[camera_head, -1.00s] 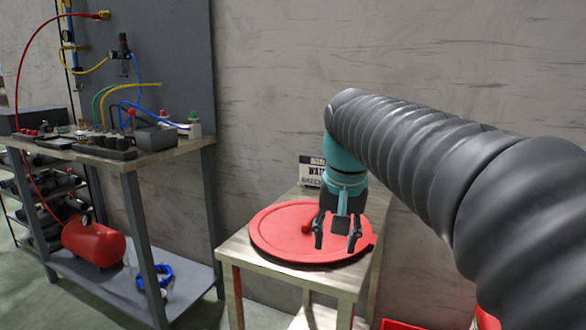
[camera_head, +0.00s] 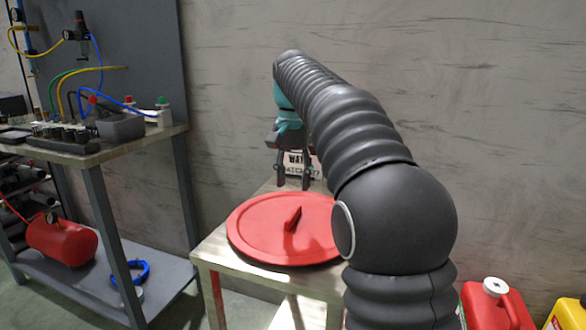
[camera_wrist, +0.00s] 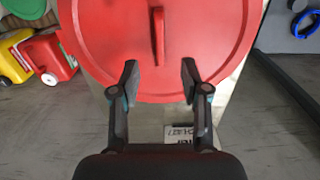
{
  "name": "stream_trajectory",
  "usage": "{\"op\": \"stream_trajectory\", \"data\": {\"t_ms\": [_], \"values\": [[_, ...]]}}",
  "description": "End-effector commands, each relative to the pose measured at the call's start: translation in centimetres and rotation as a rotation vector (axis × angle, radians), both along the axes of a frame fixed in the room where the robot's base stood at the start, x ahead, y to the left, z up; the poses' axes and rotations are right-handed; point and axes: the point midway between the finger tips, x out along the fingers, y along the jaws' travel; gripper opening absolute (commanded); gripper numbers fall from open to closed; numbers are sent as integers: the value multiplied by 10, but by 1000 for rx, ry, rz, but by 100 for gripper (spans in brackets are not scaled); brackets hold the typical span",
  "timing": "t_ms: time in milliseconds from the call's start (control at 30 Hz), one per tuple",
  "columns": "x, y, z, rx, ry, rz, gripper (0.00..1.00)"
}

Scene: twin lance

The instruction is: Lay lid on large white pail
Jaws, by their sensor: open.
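The lid is a round red disc (camera_head: 262,240) with a raised bar handle (camera_head: 292,218) across its middle. It lies flat on a small wooden-topped table (camera_head: 215,258). My gripper (camera_head: 292,186) is open and empty above the table's far side, beyond the handle. In the wrist view, my gripper (camera_wrist: 159,80) has its two fingers apart over the lid's rim, with the lid (camera_wrist: 110,50) and its handle (camera_wrist: 158,35) ahead of them. I cannot make out a large white pail in either current view.
A sign (camera_head: 300,163) stands at the table's back by the wall. A workbench (camera_head: 110,160) with fittings is at the left, a red tank (camera_head: 62,243) on its lower shelf. A red canister (camera_head: 490,306) and a yellow one (camera_head: 566,315) stand at the lower right.

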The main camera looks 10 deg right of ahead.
Motion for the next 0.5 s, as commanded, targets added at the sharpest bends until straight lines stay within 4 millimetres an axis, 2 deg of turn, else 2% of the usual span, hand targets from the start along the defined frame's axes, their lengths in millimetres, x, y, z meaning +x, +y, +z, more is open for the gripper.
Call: {"op": "stream_trajectory", "data": {"t_ms": [200,500], "values": [[-1,0,-32,0,2,1,46],[0,0,-65,0,0,1,46]]}}
